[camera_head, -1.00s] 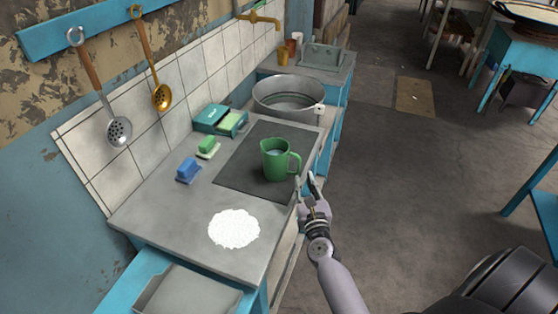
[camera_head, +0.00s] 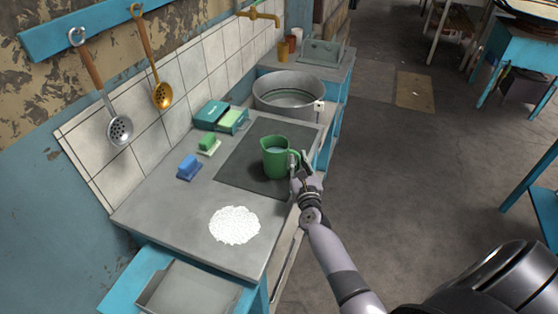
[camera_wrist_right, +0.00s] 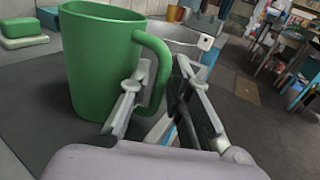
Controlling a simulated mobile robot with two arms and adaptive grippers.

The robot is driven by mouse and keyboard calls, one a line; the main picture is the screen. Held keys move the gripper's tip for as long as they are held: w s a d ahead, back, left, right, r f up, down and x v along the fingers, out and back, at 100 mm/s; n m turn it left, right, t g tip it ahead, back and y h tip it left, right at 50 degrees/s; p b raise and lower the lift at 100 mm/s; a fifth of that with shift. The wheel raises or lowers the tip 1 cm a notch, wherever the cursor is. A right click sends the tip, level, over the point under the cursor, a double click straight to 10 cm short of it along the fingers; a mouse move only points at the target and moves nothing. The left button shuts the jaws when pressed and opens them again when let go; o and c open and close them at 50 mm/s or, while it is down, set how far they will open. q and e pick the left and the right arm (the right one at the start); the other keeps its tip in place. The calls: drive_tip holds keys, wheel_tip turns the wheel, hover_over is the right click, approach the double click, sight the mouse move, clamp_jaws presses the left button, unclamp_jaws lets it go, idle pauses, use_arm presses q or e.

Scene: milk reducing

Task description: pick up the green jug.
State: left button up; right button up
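The green jug (camera_head: 272,158) stands upright on the dark mat (camera_head: 240,172) on the counter, with pale liquid showing inside. My right gripper (camera_head: 297,162) is at the jug's right side, at its handle. In the right wrist view the jug (camera_wrist_right: 92,60) fills the upper left. The right gripper's fingers (camera_wrist_right: 162,76) are apart there, with the handle (camera_wrist_right: 161,58) between them. One finger appears to be inside the handle loop, the other outside it. Whether either finger touches the handle cannot be told. My left gripper is not in view.
A white powdery patch (camera_head: 234,225) lies at the front of the counter. A blue block (camera_head: 188,166), a green block (camera_head: 208,143) and a teal box (camera_head: 212,113) stand by the tiled wall. A large metal basin (camera_head: 288,94) is behind the jug.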

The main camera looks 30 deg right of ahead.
clamp_jaws()
idle(0.4)
drive_tip(key=shift+r, duration=0.1)
